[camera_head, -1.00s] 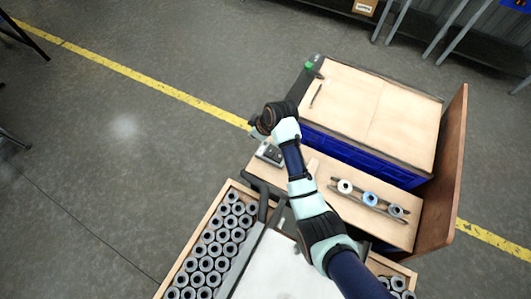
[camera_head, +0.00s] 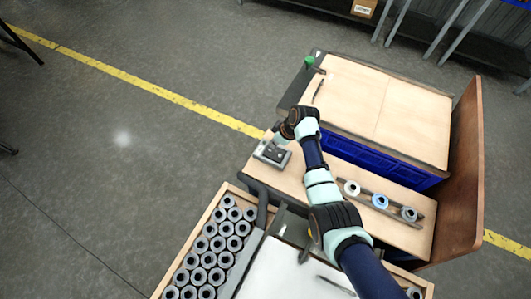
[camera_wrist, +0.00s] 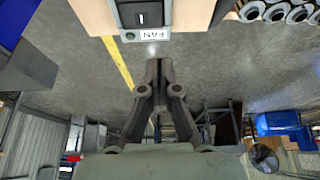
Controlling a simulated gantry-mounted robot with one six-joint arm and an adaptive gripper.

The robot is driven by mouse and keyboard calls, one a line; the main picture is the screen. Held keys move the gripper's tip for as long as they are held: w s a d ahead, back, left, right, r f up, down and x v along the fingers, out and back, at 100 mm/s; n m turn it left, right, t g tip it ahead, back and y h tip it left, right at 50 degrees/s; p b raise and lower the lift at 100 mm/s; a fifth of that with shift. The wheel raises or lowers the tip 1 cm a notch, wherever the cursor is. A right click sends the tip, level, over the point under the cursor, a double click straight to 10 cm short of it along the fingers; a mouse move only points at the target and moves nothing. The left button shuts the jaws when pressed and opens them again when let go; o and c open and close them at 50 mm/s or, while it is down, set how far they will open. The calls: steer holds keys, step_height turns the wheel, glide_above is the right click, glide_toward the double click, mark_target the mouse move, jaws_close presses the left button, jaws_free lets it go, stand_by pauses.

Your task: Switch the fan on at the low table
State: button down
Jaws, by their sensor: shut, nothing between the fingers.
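The fan switch box (camera_head: 272,154) is a small grey box at the left end of the low wooden table. In the wrist view its dark rocker switch (camera_wrist: 141,18) with a white line mark shows at the top, cut off by the frame edge. Beside it are an upside-down FAN label (camera_wrist: 154,36) and a dark green round lamp (camera_wrist: 130,37). Whether the rocker is pressed cannot be told. My gripper (camera_wrist: 153,64) is shut and empty, its tips below the label in the picture and apart from the box. In the head view my wrist is just beyond the box.
A rack with several ring-ended cartridges (camera_head: 380,202) lies on the low table (camera_head: 420,238). A blue crate with a wooden top (camera_head: 385,105) stands behind, and a brown upright panel (camera_head: 468,170) at right. A tray of grey cartridges (camera_head: 210,250) is in front. Floor at left is clear.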

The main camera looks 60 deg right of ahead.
steer(key=b, duration=0.7)
glide_toward(261, 153)
steer(key=x, duration=0.5)
steer(key=shift+s+a+f, duration=0.1)
steer(key=shift+s+f, duration=0.1)
steer(key=shift+f, duration=0.05)
steer(key=shift+p, duration=0.3)
steer(key=shift+w+f+b, duration=0.5)
steer(key=shift+b, duration=0.4)
steer(key=shift+r+p, duration=0.95)
steer(key=shift+r, duration=0.2)
step_height(261, 153, up, 14)
steer(key=s+p, duration=0.1)
steer(key=p, duration=0.8)
steer(key=shift+s+f, duration=0.2)
